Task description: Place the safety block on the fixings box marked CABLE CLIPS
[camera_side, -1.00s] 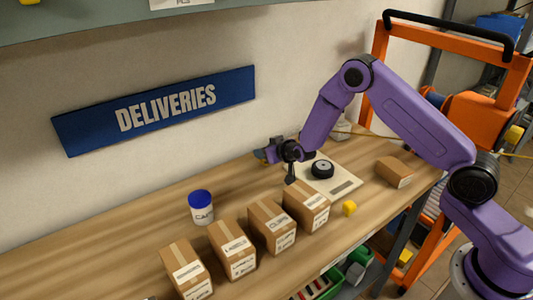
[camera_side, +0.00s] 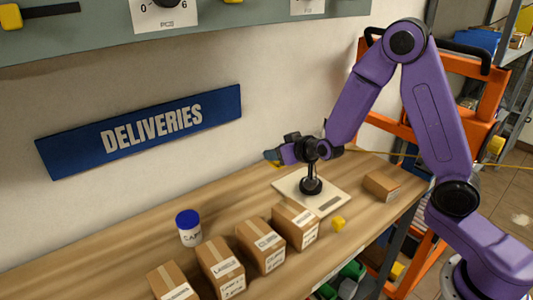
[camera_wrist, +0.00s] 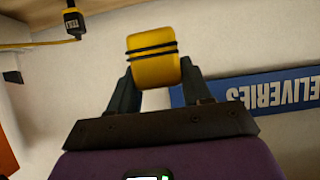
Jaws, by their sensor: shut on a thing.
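My gripper (camera_side: 276,155) is above the far side of the bench near the wall, pointing left. In the wrist view its two dark fingers (camera_wrist: 153,75) are closed on the sides of a yellow block (camera_wrist: 153,44) with black bands, held clear of everything. In the side view only a speck of yellow shows at the fingertips.
A white tub with a blue lid (camera_side: 188,228) stands behind the boxes. A pale board (camera_side: 331,201) lies under my wrist. An orange frame (camera_side: 486,105) stands beyond the bench.

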